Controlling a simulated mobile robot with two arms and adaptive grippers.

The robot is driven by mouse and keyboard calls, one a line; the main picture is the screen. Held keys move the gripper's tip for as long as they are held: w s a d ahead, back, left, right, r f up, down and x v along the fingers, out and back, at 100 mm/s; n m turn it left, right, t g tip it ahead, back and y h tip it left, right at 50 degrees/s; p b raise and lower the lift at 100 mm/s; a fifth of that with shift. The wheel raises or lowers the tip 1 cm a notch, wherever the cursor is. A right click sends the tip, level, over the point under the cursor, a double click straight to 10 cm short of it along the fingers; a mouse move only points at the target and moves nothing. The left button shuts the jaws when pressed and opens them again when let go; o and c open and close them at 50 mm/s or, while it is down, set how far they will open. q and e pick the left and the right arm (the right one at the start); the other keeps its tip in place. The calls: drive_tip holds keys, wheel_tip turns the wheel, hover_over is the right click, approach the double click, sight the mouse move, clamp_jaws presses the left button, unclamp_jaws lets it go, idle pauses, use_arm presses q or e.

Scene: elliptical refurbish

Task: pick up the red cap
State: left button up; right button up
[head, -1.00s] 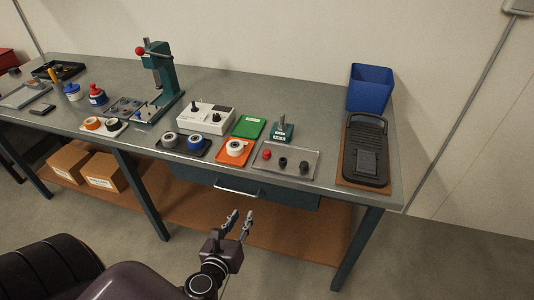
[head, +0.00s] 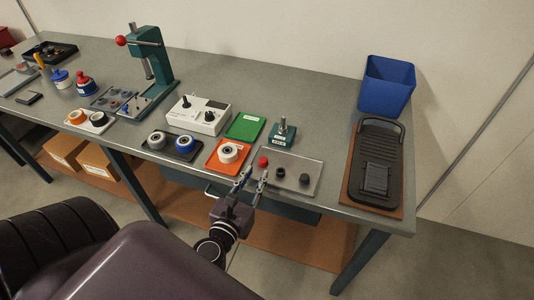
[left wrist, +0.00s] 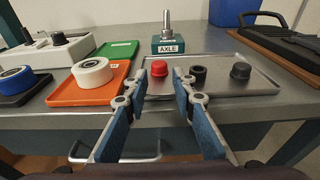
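The red cap (head: 263,161) stands on the left part of a grey metal tray (head: 308,164), near the table's front edge. It also shows in the left wrist view (left wrist: 159,68), beyond and between my fingertips. Two dark caps stand to its right on the same tray: a black one (left wrist: 198,75) and a dark grey one (left wrist: 240,71). My left gripper (head: 254,173) is open and empty at the table's front edge, short of the red cap and not touching it. It fills the foreground of the left wrist view (left wrist: 155,92). My right gripper is not in view.
An orange tray (head: 219,166) with a white roll (head: 229,152) lies left of the metal tray. The AXLE block (head: 281,135) with its upright pin stands behind it. A green tray (head: 244,127) and white control box (head: 198,115) are farther left. A black ridged tray (head: 377,145) lies right.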

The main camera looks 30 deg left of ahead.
sight(262, 161)
use_arm(q)
drive_tip(key=shift+w+a+r+p, duration=0.1)
drive_tip(key=shift+w+p, duration=0.1)
drive_tip(key=shift+w, duration=0.3)
drive_tip(key=shift+w+a+p, duration=0.1)
drive_tip(key=shift+w+p, duration=0.05)
drive_tip(key=shift+w, duration=0.35)
drive_tip(key=shift+w+a, duration=0.15)
drive_tip(key=shift+w, duration=0.2)
drive_tip(key=p+x, duration=0.1)
drive_tip(key=x, duration=0.3)
drive_tip(key=shift+s, duration=0.1)
drive_tip(key=shift+w+a, duration=0.1)
drive_tip(key=shift+w, duration=0.3)
drive_tip(key=c, duration=0.4)
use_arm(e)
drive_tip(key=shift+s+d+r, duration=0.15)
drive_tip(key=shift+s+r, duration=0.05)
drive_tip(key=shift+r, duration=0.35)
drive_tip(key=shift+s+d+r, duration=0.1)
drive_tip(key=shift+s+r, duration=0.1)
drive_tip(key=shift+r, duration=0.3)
use_arm(q)
drive_tip(key=shift+o, duration=0.2)
